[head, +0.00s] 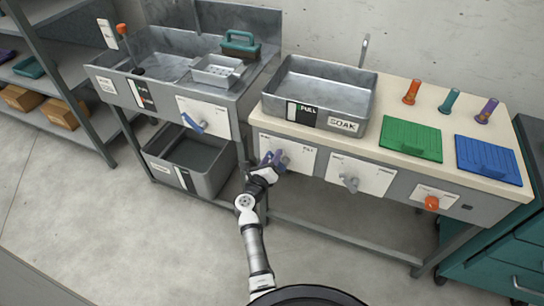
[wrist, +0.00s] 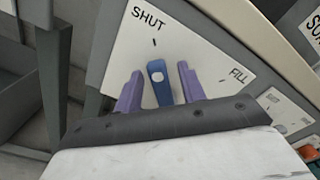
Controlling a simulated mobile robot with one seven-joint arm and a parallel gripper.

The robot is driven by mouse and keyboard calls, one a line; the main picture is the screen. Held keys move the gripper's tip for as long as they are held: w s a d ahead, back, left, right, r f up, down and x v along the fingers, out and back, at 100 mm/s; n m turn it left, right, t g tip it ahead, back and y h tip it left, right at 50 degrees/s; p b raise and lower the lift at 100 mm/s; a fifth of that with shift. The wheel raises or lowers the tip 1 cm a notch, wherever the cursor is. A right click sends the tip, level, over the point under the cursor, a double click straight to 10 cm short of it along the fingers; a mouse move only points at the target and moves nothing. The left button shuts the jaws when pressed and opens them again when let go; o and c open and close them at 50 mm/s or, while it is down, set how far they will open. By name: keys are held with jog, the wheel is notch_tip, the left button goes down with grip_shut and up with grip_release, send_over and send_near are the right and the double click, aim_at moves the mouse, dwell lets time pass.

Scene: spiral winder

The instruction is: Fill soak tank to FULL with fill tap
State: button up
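The soak tank (head: 318,88) is a grey metal basin on the bench, labelled SOAK, and its inside looks empty. A black-and-white level gauge (head: 302,114) marked FULL is on its front. Below it is a white tap panel (head: 304,158); in the wrist view the panel (wrist: 118,68) reads SHUT at upper left and FILL at right. The blue tap handle (wrist: 158,84) stands between the purple fingers of my gripper (wrist: 160,90), with a gap on each side. My gripper (head: 274,160) is open around the handle. The handle's lower part is hidden by my gripper.
To the right are a grey-handled tap (head: 350,182) and an orange knob (head: 432,203). The bench top holds green (head: 412,139) and blue (head: 488,160) pads and several coloured pegs. A sink unit (head: 170,60) with another blue-handled tap (head: 194,123) stands at left.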

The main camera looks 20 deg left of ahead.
jog(key=shift+w, duration=0.2)
grip_shut()
